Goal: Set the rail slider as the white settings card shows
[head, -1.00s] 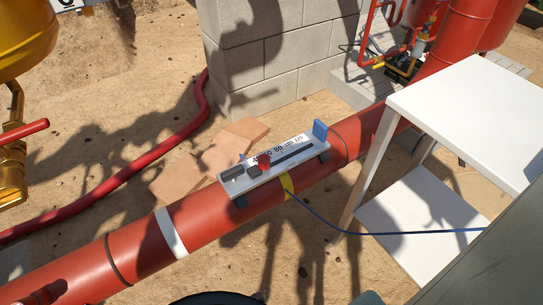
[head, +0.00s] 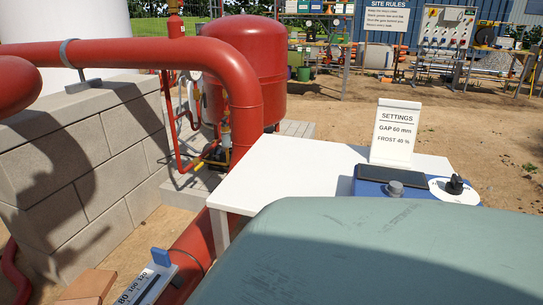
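The white settings card (head: 397,135) stands upright on the white table in the head view. It reads "SETTINGS, GAP 60 mm, FROST 40 %". The rail's pale scale plate (head: 150,287) shows only in part at the bottom edge, beside the red pipe. Its blue end block (head: 160,257) is visible, with "80" and higher marks partly readable. The red slider is out of view below the frame. My gripper is not in view.
The white table (head: 270,165) carries a blue box (head: 372,188) with a grey knob (head: 395,188) and a white dial with a black knob (head: 455,186). A large grey-green surface (head: 370,255) fills the lower right. A block wall (head: 85,165) stands left.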

